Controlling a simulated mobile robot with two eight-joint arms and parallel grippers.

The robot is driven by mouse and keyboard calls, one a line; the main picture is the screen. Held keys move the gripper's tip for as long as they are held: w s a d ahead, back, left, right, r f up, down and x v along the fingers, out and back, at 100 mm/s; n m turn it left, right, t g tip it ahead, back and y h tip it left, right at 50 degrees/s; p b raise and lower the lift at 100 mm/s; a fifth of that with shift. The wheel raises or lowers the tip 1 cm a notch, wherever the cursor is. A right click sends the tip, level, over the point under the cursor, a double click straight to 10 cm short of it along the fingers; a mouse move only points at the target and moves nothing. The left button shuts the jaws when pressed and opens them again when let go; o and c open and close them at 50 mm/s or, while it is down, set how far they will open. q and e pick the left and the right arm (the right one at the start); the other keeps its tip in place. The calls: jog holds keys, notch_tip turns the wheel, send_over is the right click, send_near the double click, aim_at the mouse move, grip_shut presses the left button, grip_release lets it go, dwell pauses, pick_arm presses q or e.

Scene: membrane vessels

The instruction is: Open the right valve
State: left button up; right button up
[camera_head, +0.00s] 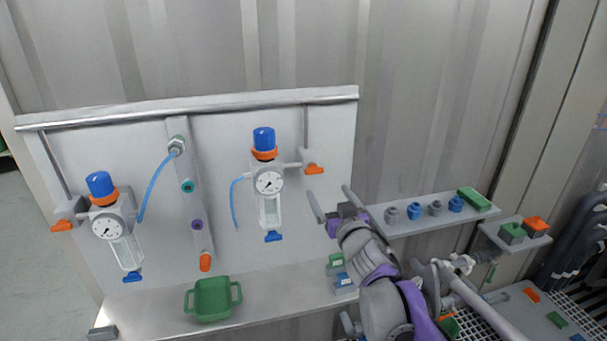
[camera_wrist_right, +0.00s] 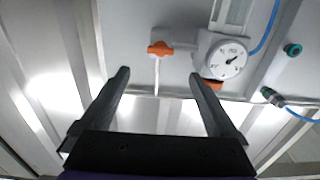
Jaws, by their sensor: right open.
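The right valve has an orange handle (camera_head: 314,169) on a grey block at the panel's upper right, joined by a short pipe to the right pressure gauge (camera_head: 269,182). In the right wrist view, which looks upside down, the orange handle (camera_wrist_right: 160,49) lies crosswise beside the gauge (camera_wrist_right: 226,60). My right gripper (camera_head: 327,191) is open and empty, its fingers pointing up towards the panel just below and right of the handle. In the wrist view the handle appears just beyond the gap between my fingertips (camera_wrist_right: 159,73), apart from both. My left gripper is not in view.
A left gauge unit (camera_head: 107,226) with an orange valve (camera_head: 62,225) stands on the panel's left. A green tray (camera_head: 211,299) sits on the lower shelf. A side shelf (camera_head: 400,226) with several fittings lies right of my gripper.

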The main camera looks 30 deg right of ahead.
aim_at(315, 172)
jog(key=p+x, duration=0.1)
jog(key=x, duration=0.9)
jog(key=shift+w+d+p, duration=0.1)
jog(key=shift+w+p, duration=0.15)
jog(key=shift+p, duration=0.15)
jog(key=c, duration=1.4)
